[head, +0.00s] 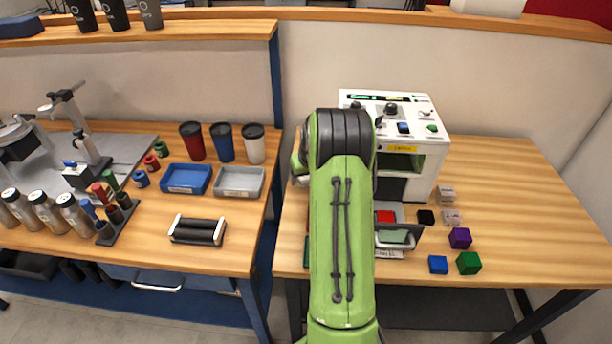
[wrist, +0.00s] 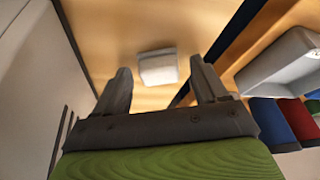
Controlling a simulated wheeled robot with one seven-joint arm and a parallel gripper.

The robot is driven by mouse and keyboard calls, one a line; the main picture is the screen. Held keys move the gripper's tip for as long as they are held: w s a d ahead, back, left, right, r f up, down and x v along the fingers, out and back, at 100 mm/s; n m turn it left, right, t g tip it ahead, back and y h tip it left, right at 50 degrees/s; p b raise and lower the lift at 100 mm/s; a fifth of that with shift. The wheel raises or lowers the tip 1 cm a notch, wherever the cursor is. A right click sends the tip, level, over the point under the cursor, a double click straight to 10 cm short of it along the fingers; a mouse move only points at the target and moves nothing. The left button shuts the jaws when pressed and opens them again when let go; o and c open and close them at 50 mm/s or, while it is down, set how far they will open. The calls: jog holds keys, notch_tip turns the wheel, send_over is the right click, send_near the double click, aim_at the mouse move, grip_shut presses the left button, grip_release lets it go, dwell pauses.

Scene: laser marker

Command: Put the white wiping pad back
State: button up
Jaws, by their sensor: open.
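The white wiping pad (wrist: 157,67) lies on the wooden table top in the wrist view, near the gap beside the other table. My gripper (wrist: 160,74) is open, its two fingers apart on either side of the pad in the picture. The pad looks beyond the fingertips, with nothing held between them; the exact distance is hard to tell. In the head view my green arm hides the gripper and the pad.
A purple cube (head: 460,238), a blue cube (head: 438,264) and a green cube (head: 469,263) lie nearby. A grey tray (head: 239,181) sits on the left table.

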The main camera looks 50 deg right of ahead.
jog(key=p+v, duration=0.3)
jog(key=v, duration=0.9)
jog(key=s+a+r+n, duration=0.1)
jog(key=a+r, duration=0.4)
jog(key=a, duration=0.4)
jog(key=s+a+r+n, duration=0.2)
jog(key=a+r, duration=0.3)
jog(key=a, duration=0.5)
jog(key=s+a+n+t+y, duration=0.1)
jog(key=s+a+n+y, duration=0.1)
jog(key=s+a, duration=1.2)
jog(key=shift+s+n+t, duration=0.4)
jog(key=shift+s, duration=0.75)
